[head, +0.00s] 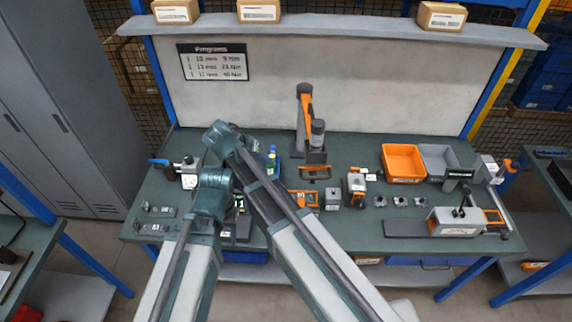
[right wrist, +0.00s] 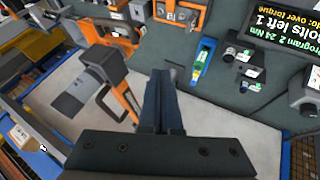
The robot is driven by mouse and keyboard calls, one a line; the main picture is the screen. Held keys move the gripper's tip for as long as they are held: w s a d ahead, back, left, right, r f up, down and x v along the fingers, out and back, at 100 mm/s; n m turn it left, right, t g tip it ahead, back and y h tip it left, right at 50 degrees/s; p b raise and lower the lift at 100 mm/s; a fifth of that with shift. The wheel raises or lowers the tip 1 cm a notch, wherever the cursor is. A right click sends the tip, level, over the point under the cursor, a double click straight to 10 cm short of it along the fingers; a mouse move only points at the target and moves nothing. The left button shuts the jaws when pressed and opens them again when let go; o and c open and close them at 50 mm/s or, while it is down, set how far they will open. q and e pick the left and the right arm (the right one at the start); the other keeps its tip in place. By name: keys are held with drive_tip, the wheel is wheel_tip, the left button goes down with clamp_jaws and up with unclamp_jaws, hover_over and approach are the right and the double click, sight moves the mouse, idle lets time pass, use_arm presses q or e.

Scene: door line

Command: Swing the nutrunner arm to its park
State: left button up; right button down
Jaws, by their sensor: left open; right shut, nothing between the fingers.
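The nutrunner arm (head: 305,100), orange and dark grey, stands at the back middle of the bench. Its grey tool hangs over an orange handle. In the right wrist view the orange and grey arm (right wrist: 122,95) is left of my fingers, apart from them. My right gripper (right wrist: 165,80) is shut and empty, with its fingers together. In the head view my right arm reaches to the bench's left half, and its fingers are hidden. My left gripper (head: 213,182) is over the bench's front left; its fingers are hard to make out. I cannot tell which fixture is the park.
An orange bin (head: 402,160) and a grey bin (head: 438,158) stand at the back right. A display (right wrist: 285,45) reads "Bolts left 1". A grey fixture (head: 455,220) sits at the front right.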

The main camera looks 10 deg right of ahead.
drive_tip(key=w+d+f+b, duration=0.2)
drive_tip(key=d+f+b, duration=0.5)
drive_tip(key=d+f, duration=0.1)
drive_tip(key=shift+d+b, duration=0.3)
drive_tip(key=shift+d, duration=0.3)
drive_tip(key=s+d+n+t+y, duration=0.2)
drive_tip(key=s+d+n, duration=0.15)
drive_tip(key=d, duration=1.35)
drive_tip(key=w+d, duration=0.3)
drive_tip(key=d, duration=0.7)
drive_tip(key=w+d+n, duration=0.1)
drive_tip(key=w+d, duration=0.3)
drive_tip(key=d, duration=0.6)
drive_tip(key=shift+w+d, duration=0.2)
drive_tip(key=shift+d, duration=0.05)
